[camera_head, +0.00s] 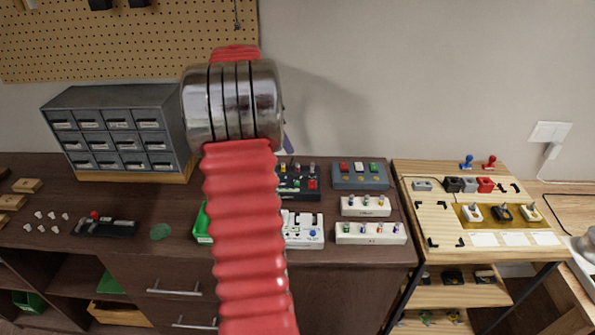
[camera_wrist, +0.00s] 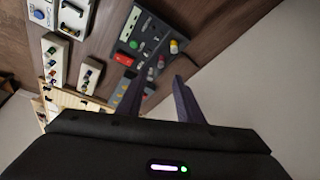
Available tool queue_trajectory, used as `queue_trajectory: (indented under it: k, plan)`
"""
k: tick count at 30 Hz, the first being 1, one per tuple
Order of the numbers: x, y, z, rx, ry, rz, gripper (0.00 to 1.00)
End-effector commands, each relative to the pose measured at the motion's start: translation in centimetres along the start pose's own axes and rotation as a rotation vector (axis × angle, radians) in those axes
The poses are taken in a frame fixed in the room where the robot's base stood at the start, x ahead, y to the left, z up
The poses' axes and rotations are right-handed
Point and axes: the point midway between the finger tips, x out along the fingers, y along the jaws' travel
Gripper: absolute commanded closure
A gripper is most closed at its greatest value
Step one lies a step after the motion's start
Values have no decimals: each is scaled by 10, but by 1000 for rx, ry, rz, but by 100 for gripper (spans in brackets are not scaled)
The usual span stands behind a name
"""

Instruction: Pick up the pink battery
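In the wrist view, the two dark fingers of my gripper (camera_wrist: 157,98) stand apart with nothing visible between them. Just beyond the fingertips is a black tray (camera_wrist: 124,37) with several small upright cylinders, one with a yellow top. A small pinkish-red cylinder (camera_wrist: 160,62) stands near its end; it may be the pink battery, but it is too small to be sure. In the head view, the black tray (camera_head: 288,194) sits on the dark cabinet top, partly behind my red arm. There, my gripper is mostly hidden by the arm, with only a finger bit showing.
A blue-grey box (camera_head: 360,184) and two white strips with small parts (camera_head: 370,240) stand right of the black tray. A white device (camera_head: 305,243) is in front of it. A grey drawer unit (camera_head: 115,130) stands at left, and a wooden workstation (camera_head: 440,185) at right.

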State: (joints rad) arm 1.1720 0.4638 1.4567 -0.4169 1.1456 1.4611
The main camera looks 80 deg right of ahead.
Motion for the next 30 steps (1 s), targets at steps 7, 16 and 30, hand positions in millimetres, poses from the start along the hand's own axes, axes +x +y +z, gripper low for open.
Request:
queue_trajectory:
  k: [7,16,30]
  plan:
    - [38,1,0,0,-1,3,67]
    - [48,0,0,0,0,0,67]
    - [78,-2,-1,-1,-1,3,67]
